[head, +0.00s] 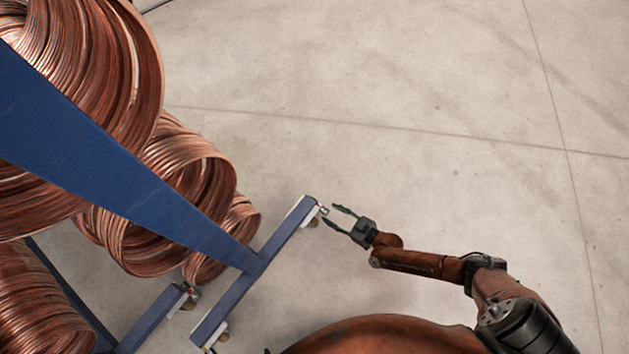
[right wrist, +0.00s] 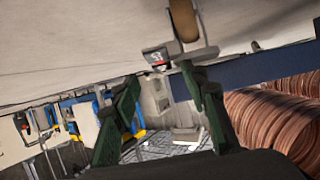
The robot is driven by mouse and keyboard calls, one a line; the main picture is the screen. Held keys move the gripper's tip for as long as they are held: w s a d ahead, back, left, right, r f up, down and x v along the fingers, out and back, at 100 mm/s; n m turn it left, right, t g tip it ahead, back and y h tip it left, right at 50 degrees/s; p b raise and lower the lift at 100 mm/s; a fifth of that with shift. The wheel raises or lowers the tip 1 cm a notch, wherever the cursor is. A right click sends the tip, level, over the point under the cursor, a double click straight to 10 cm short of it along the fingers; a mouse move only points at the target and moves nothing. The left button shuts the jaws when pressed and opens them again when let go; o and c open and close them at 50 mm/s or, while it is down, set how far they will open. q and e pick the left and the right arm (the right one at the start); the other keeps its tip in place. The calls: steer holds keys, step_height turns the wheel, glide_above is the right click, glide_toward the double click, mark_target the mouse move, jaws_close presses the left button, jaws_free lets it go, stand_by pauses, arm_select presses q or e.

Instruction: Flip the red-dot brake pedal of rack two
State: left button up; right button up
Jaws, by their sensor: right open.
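The brake pedal (head: 323,209) is a small metal piece with a red mark, at the far end of the rack's blue foot bar (head: 284,232). In the right wrist view the pedal (right wrist: 157,58) shows dark and silver beside the caster wheel (right wrist: 184,20), just beyond my fingertips. My right gripper (head: 331,214) is open, its two green fingers pointing at the pedal from the right. In the right wrist view the gripper (right wrist: 160,76) has nothing between its fingers. I cannot tell whether a finger touches the pedal. My left gripper is not in view.
Large copper coils (head: 190,165) hang along the blue rack beam (head: 130,180) on the left. Another blue foot bar (head: 150,322) with a caster stands lower left. The concrete floor (head: 420,90) is clear above and to the right.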

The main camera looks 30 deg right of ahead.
mark_target(318, 205)
steer(key=b+x, duration=0.2)
steer(key=x, duration=0.3)
steer(key=shift+s+f, duration=0.1)
steer(key=shift+f, duration=0.1)
steer(key=shift+b+x, duration=0.35)
steer(key=shift+x, duration=0.5)
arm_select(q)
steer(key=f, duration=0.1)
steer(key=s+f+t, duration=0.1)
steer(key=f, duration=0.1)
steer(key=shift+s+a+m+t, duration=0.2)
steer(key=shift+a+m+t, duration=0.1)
arm_select(e)
steer(key=shift+r, duration=0.15)
steer(key=shift+c, duration=0.6)
jaws_close()
steer(key=shift+r, duration=0.1)
